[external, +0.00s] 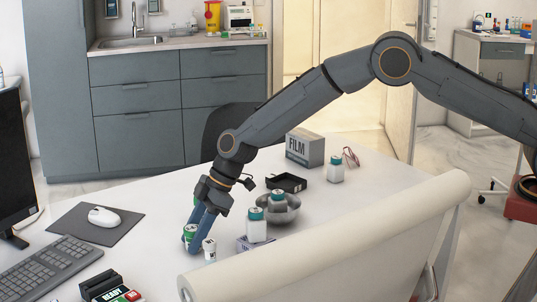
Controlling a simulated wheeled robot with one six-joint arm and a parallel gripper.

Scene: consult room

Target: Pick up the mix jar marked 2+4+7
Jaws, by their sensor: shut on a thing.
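My gripper (199,234) points down at the white desk, near its front left part. Its blue fingers are shut around a small green and white jar (190,231), which is partly covered by a finger. The jar is low, at about desk height; I cannot tell whether it touches the desk. A small white jar (209,250) with a dark mark stands just right of the fingers. The marks on these jars are too small to read, so I cannot tell which reads 2+4+7.
A white bottle with a teal cap (256,228) and a metal bowl (281,210) stand to the right. A mouse (104,216) and keyboard (48,268) lie left.

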